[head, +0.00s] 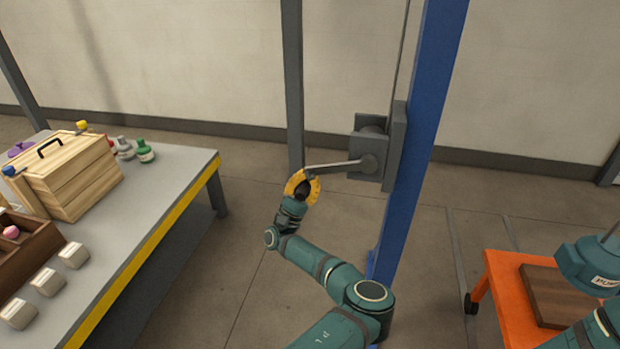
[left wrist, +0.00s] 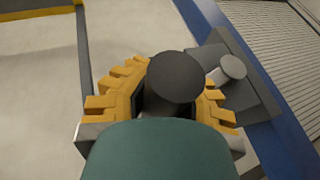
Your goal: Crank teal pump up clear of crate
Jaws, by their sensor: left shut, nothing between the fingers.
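A grey winch (head: 372,150) is fixed to the blue post. Its crank arm (head: 338,166) points left, nearly level. My left gripper (head: 303,188), with yellow fingers, is at the outer end of the crank and is shut. In the left wrist view, the dark round crank knob (left wrist: 174,78) shows at the yellow fingers; whether they touch it is hidden. The teal pump (head: 590,266) is at the right edge, partly cut off, over an orange cart. I cannot tell its height above the cart. No crate shows clearly around it. My right gripper is out of view.
The blue post (head: 428,110) stands beside the crank. The orange cart (head: 508,300) at the lower right bears a brown wooden piece (head: 545,292). A grey table (head: 165,180) at left holds a wooden box (head: 75,178) and bottles. Floor between table and post is clear.

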